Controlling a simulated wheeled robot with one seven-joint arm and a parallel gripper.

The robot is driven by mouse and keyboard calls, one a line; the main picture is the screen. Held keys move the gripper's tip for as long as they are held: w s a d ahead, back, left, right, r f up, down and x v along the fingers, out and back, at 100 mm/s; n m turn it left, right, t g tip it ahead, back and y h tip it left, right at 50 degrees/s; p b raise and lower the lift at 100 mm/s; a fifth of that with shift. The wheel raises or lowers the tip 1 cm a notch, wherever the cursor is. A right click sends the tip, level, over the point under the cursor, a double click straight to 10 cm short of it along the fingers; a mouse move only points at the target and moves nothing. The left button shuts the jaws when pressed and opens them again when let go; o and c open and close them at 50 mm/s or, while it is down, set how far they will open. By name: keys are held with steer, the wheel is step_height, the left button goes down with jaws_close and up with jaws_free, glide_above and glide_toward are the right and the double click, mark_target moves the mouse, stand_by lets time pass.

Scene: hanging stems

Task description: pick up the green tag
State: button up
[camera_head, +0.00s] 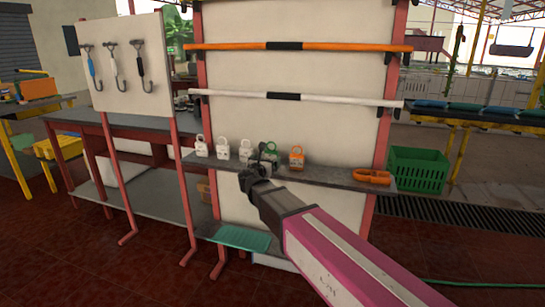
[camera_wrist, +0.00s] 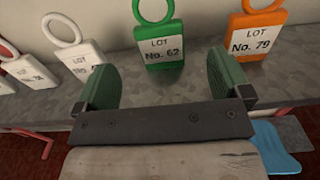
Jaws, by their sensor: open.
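The green tag stands on the grey shelf, with a ring on top and a white label reading "LOT No. 62". It shows in the wrist view (camera_wrist: 161,30) at top centre and in the head view (camera_head: 271,148), partly hidden behind my gripper. My gripper (camera_wrist: 163,68) is open and empty, its two green-padded fingers spread to the left and right just in front of the tag. In the head view my gripper (camera_head: 257,165) is at the shelf's front edge. I cannot tell whether the fingers reach past the tag's sides.
An orange tag (camera_wrist: 259,27) stands close to the right of the green one. White tags (camera_wrist: 82,62) stand to the left. The grey shelf (camera_head: 325,177) also bears an orange carabiner-like item (camera_head: 372,177). A green crate (camera_head: 418,170) is to the right.

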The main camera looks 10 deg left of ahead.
mark_target(272, 142)
steer(key=w, duration=0.9)
steer(key=shift+w+d, duration=0.3)
steer(key=shift+w, duration=0.1)
steer(key=c, duration=1.2)
steer(key=shift+r, duration=0.1)
steer(key=shift+c, duration=0.2)
steer(key=shift+r, duration=0.45)
steer(key=r, duration=0.3)
steer(key=shift+s+a+r, duration=0.15)
steer(key=shift+s+r, duration=0.15)
steer(key=s+a+r, duration=0.6)
steer(key=s, duration=0.3)
steer(key=shift+s+r, duration=0.15)
steer(key=shift+r, duration=0.05)
